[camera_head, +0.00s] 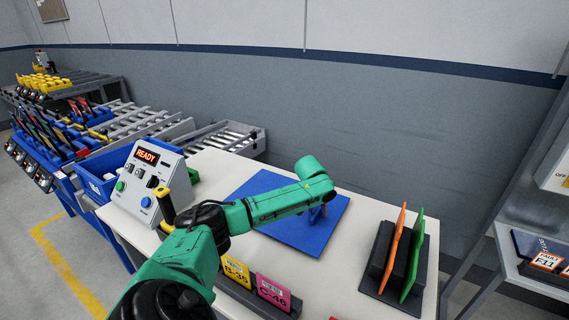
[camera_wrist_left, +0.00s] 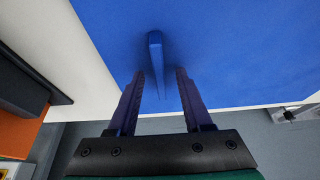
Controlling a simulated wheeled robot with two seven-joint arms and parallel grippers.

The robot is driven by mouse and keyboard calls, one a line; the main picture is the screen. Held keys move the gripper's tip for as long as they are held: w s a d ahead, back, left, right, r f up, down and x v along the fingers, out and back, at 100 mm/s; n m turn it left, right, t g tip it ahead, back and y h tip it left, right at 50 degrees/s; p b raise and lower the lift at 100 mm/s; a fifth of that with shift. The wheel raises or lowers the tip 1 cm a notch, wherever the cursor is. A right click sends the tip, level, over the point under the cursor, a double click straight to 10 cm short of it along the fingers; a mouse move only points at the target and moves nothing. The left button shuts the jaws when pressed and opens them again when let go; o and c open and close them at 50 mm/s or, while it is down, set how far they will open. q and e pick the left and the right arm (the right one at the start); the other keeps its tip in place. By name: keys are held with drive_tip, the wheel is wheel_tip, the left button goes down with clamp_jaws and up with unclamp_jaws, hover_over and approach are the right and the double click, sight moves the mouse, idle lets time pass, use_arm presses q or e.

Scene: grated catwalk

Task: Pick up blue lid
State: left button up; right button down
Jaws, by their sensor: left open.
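The blue lid (camera_head: 268,186) appears as a flat blue square on the white table, partly hidden by my left arm. In the left wrist view the blue surface (camera_wrist_left: 240,50) fills most of the picture. A thin blue upright bar (camera_wrist_left: 155,48), like a handle, stands out from it. My left gripper (camera_head: 318,213) is over the right part of the blue square, pointing down. In the left wrist view my left gripper (camera_wrist_left: 158,78) is open, with one finger on each side of the bar and a gap on both sides. My right gripper is out of view.
A dark rack (camera_head: 378,262) with an orange plate (camera_head: 394,248) and a green plate (camera_head: 413,258) stands to the right. A control box (camera_head: 143,185) marked READY is at the left. Yellow and pink cards (camera_head: 272,292) stand at the front edge. A shelf is at far right.

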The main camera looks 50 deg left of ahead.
use_arm(q)
drive_tip(key=shift+f+p, duration=0.2)
drive_tip(key=shift+p, duration=0.1)
idle(0.4)
clamp_jaws()
drive_tip(key=shift+r, duration=0.1)
idle(1.1)
